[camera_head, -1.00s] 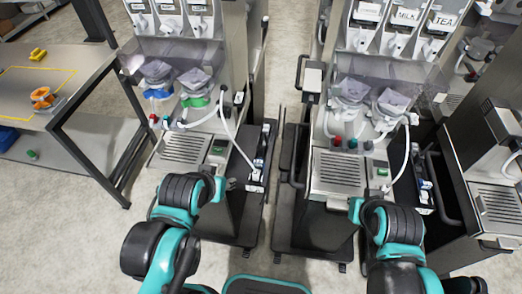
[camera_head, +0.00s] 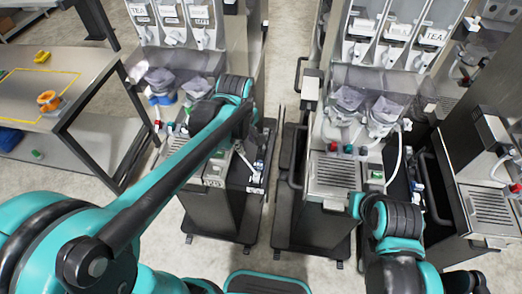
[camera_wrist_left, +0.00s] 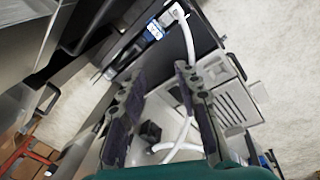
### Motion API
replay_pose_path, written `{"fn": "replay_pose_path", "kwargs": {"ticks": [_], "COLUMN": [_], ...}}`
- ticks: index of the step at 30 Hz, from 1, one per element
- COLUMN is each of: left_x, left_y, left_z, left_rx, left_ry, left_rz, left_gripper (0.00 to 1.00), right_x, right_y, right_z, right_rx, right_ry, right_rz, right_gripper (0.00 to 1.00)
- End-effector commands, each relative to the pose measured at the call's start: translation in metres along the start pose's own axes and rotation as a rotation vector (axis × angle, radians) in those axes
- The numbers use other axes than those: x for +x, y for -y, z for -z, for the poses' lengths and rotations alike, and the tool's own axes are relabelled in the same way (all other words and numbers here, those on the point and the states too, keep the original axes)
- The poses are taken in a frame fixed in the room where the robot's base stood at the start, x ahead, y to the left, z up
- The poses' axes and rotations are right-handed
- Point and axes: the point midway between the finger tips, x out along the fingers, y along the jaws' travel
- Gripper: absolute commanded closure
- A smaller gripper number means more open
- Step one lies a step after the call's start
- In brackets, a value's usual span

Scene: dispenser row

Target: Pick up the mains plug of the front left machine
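The front left machine (camera_head: 213,172) is a steel dispenser, left of centre in the head view, partly hidden by my left arm. A white tube (camera_wrist_left: 189,38) crosses the left wrist view, with a blue-and-white fitting (camera_wrist_left: 154,29) beside it on the dark side shelf. A small black part (camera_wrist_left: 150,131) shows on the machine beyond my fingers; I cannot tell whether it is the mains plug. My left gripper (camera_wrist_left: 161,76) is open, its fingers apart over the machine, and I see nothing gripped. My right gripper is out of view.
A second machine (camera_head: 331,185) stands to the right across a narrow floor gap. Another machine (camera_head: 489,205) is at the far right. A steel table (camera_head: 85,62) with an orange part (camera_head: 48,100) stands at the left.

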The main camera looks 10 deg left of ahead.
Motion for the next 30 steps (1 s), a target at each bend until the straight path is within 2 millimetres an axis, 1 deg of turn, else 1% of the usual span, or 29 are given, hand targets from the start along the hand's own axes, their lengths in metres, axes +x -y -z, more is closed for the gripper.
{"fn": "replay_pose_path", "kwargs": {"ticks": [1,3,6,9,14,18,23,30], "left_x": [0.004,0.015,0.031,0.043,0.056,0.073,0.086,0.121], "left_y": [-0.016,-0.030,-0.045,-0.054,-0.058,-0.056,-0.053,-0.048], "left_z": [0.002,0.003,0.002,0.001,-0.001,-0.002,-0.004,-0.010], "left_rx": [-0.081,-0.203,-0.347,-0.446,-0.515,-0.519,-0.518,-0.517], "left_ry": [0.014,0.028,0.036,0.036,0.033,0.033,0.033,0.033], "left_rz": [0.031,0.077,0.135,0.175,0.202,0.203,0.202,0.202], "left_gripper": [0.67,0.67,0.67,0.67,0.67,0.67,0.67,0.67], "right_x": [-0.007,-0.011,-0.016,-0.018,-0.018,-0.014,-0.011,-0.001], "right_y": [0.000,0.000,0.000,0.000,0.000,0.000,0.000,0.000], "right_z": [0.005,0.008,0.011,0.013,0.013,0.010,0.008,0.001], "right_rx": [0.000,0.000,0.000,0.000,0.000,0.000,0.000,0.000], "right_ry": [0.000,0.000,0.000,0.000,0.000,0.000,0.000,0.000], "right_rz": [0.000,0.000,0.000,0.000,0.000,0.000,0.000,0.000], "right_gripper": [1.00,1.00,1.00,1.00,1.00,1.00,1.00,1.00]}}
